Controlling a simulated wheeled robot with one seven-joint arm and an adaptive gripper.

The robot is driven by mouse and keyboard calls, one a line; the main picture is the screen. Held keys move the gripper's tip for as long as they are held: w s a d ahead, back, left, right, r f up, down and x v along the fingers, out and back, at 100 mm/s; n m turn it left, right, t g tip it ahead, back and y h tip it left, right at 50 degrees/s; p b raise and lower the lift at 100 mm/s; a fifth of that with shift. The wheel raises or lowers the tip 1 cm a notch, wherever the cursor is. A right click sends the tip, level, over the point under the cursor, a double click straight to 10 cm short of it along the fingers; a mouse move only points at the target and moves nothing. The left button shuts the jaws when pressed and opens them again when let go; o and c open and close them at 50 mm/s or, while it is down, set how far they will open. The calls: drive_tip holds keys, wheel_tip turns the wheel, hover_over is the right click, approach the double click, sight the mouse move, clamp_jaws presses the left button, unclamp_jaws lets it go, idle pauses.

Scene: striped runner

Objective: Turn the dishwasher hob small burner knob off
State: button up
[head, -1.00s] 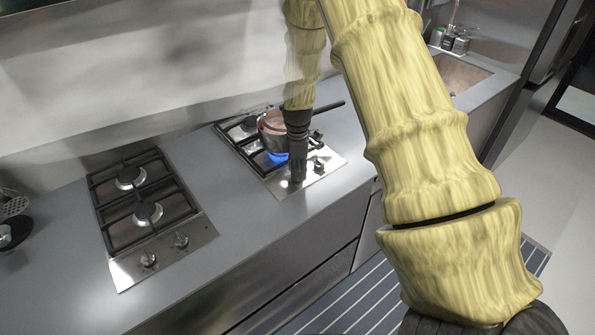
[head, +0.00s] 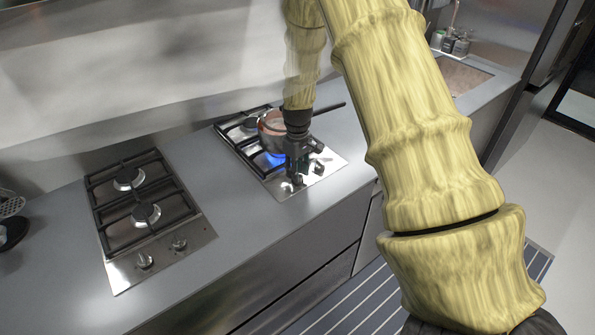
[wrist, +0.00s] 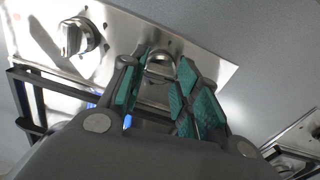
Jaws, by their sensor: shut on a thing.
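The right-hand hob (head: 328,172) has two knobs on its front steel strip. My gripper (head: 297,180) points down over the left one, which it hides in the head view. In the wrist view a silver knob (wrist: 160,64) sits between the green-padded fingers of my gripper (wrist: 156,88), which is shut on it. The other knob (head: 318,168) stands free to the right; it also shows at upper left in the wrist view (wrist: 76,37). A blue flame (head: 275,158) burns on the front burner, beside my gripper.
A copper pot (head: 272,130) with a dark handle stands on the right-hand hob, close behind my gripper. A second hob (head: 130,270) with two knobs and no flame is at left. Bare grey counter (head: 212,170) lies between the hobs. A sink (head: 462,76) is at far right.

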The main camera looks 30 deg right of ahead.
drive_tip(key=m, duration=0.5)
drive_tip(key=shift+w+r+m, duration=0.1)
drive_tip(key=shift+w+m, duration=0.05)
drive_tip(key=shift+m, duration=0.15)
drive_tip(key=m, duration=0.4)
drive_tip(key=shift+m, duration=0.3)
drive_tip(key=m, duration=0.4)
drive_tip(key=shift+r+m+p, duration=0.1)
drive_tip(key=shift+m+p, duration=0.3)
drive_tip(key=shift+m, duration=2.1)
drive_tip(key=shift+c, duration=0.3)
drive_tip(key=shift+d, duration=0.1)
drive_tip(key=shift+w, duration=0.1)
drive_tip(key=shift+c, duration=0.2)
